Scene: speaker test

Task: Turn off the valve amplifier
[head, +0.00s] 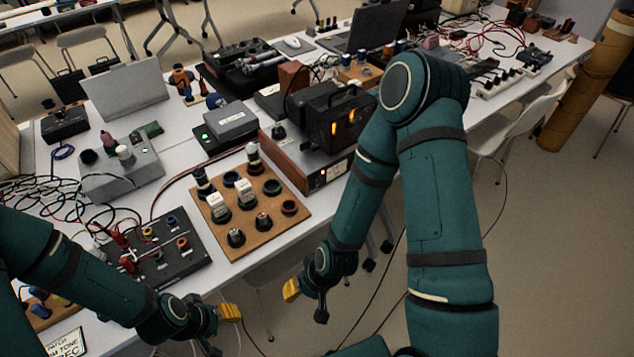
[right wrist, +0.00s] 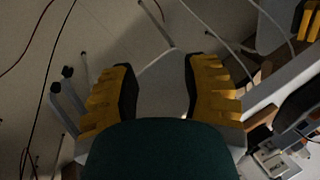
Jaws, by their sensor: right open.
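The valve amplifier (head: 297,165) stands at the table's front edge, a wood-sided chassis with a dark cage on top.
A wooden board (head: 238,236) with several sockets and tubes lies left of the amplifier. A black panel (head: 170,262) with terminals is farther left. A grey box with a green light (head: 223,127) stands behind. Cables hang below the table.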

